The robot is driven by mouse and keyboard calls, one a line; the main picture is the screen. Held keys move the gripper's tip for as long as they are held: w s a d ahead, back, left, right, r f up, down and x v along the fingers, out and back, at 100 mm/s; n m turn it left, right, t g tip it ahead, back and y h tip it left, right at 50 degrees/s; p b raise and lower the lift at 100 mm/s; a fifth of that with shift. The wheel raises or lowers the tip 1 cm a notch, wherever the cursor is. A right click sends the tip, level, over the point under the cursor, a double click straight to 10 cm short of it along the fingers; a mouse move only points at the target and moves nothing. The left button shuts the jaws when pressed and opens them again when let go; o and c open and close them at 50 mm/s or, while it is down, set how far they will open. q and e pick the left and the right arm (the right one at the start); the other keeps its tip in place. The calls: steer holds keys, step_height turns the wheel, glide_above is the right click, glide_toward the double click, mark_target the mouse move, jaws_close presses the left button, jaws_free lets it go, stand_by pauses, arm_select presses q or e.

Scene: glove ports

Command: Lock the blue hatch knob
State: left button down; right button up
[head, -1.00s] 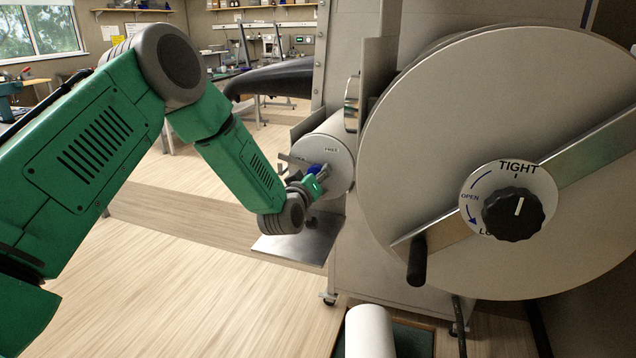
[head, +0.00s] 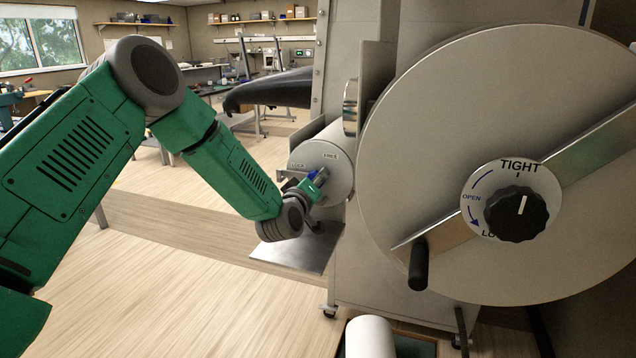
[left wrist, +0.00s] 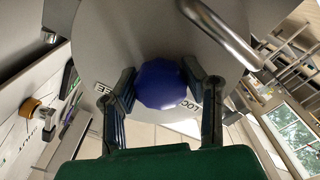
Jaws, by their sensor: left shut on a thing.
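The blue hatch knob (head: 313,174) sits on the pale round hatch face (head: 336,190). In the head view it is mostly hidden by my gripper. In the left wrist view the blue knob (left wrist: 160,84) shows whole, with a finger on each side. My left gripper (left wrist: 160,88) is shut on it; it also shows in the head view (head: 314,184). The face reads LOCK at its left and FREE at its upper right. Which label the knob points to cannot be told. My right gripper is in neither view.
A large grey disc door (head: 430,150) with a black TIGHT/OPEN dial (head: 516,213) and a black handle (head: 418,266) fills the right. A metal shelf (head: 298,250) juts out below the hatch. A dark glove (head: 270,92) sticks out behind it. The wooden floor at left is clear.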

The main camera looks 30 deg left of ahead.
arm_select(q)
steer(key=c, duration=0.9)
jaws_free()
steer(key=shift+a+r, duration=0.25)
steer(key=shift+s, duration=0.15)
steer(key=shift+a+f, duration=0.1)
steer(key=shift+f, duration=0.1)
steer(key=v, duration=1.2)
